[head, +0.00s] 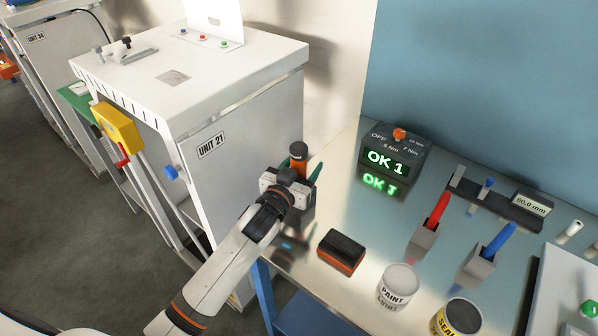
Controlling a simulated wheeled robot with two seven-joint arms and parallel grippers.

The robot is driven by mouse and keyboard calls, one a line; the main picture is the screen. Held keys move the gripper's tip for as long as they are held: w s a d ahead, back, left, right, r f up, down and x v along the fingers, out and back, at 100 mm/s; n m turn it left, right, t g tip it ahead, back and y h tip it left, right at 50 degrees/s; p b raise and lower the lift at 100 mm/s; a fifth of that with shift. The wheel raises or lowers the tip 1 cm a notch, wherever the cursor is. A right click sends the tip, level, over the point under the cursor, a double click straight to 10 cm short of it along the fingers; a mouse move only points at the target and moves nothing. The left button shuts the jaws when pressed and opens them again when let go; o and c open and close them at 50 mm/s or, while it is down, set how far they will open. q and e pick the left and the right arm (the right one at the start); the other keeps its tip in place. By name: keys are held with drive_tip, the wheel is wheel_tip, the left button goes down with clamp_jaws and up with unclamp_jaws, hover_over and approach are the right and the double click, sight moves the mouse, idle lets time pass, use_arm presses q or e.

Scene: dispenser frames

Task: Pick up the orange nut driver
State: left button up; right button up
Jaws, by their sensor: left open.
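The orange nut driver (298,158), with a dark top, stands upright near the left end of the metal bench. Its lower part is hidden behind my left gripper (300,169). My left gripper is open, with its dark greenish fingers showing on either side of the driver. I cannot tell whether they touch it. My right gripper is out of view.
A display box (395,150) reading OK 1 stands behind to the right. A black and orange block (341,252), a paint can (397,287) and holders with a red handle (436,210) and a blue handle (497,240) occupy the bench. A white cabinet (240,150) stands left.

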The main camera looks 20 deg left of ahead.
use_arm(q)
drive_tip(key=c, duration=1.1)
drive_tip(key=shift+r, duration=0.15)
drive_tip(key=shift+c, duration=0.8)
